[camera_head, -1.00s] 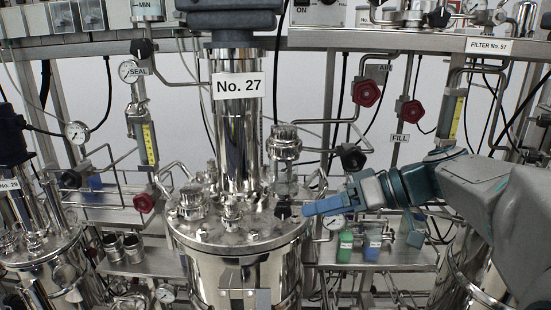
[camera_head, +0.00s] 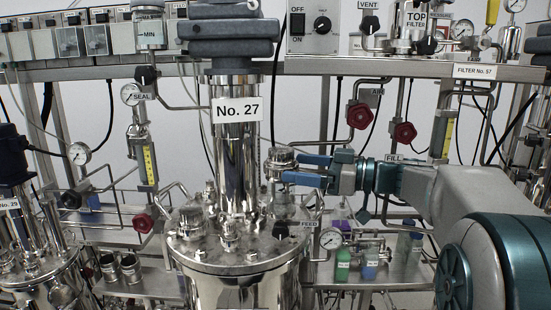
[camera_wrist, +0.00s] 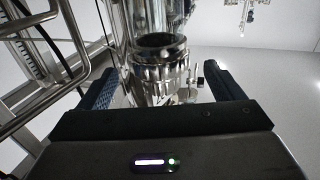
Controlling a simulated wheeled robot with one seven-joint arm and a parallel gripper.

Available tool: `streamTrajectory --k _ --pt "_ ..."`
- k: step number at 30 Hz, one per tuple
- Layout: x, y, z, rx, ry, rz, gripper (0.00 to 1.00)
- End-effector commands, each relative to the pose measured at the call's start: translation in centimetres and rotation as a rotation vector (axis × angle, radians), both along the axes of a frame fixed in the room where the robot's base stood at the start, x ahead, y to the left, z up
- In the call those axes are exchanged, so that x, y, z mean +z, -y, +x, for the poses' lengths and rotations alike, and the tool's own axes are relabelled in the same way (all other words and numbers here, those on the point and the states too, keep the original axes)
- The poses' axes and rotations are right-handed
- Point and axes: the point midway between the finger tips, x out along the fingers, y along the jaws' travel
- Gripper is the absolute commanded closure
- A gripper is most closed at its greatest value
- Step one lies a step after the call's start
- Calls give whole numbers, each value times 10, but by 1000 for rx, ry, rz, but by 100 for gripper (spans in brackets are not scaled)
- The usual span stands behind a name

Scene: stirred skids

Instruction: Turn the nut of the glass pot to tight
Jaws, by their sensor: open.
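The glass pot (camera_head: 284,204) stands on the lid of the No. 27 vessel, right of its tall column. Its metal nut (camera_head: 281,157) is at the top. In the wrist view the ribbed metal nut (camera_wrist: 158,76) lies ahead between the fingers, with a dark ring and clear glass (camera_wrist: 165,14) beyond it. My gripper (camera_head: 290,169) is open, reaching in from the right with its blue fingertips at nut height. In the wrist view my gripper (camera_wrist: 160,88) shows a finger on each side of the nut, with gaps. Contact cannot be told from the head view.
The No. 27 column (camera_head: 236,150) stands close left of the pot. Red valve knobs (camera_head: 361,116) and a shelf rail (camera_head: 400,68) are behind and above.

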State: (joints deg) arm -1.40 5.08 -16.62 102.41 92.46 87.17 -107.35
Motion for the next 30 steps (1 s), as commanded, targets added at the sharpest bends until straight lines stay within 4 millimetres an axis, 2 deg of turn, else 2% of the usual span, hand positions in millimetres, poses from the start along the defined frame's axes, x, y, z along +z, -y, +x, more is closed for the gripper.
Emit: streamTrajectory --k 3,9,20,24,25,26,27,28,30 --pt "3 -20 6 1 -2 0 13" --pt "1 -38 13 -3 -2 1 13" --pt "0 -43 15 -2 -1 -1 13" --pt "0 -43 15 -2 -1 -1 52" --pt "0 -43 15 -2 -1 -1 57" --pt "0 -43 15 -2 -1 -1 57" --pt "1 -69 12 8 0 0 57" --pt "-1 -59 14 0 -2 -2 57" --pt "-1 -52 14 0 0 -1 57"
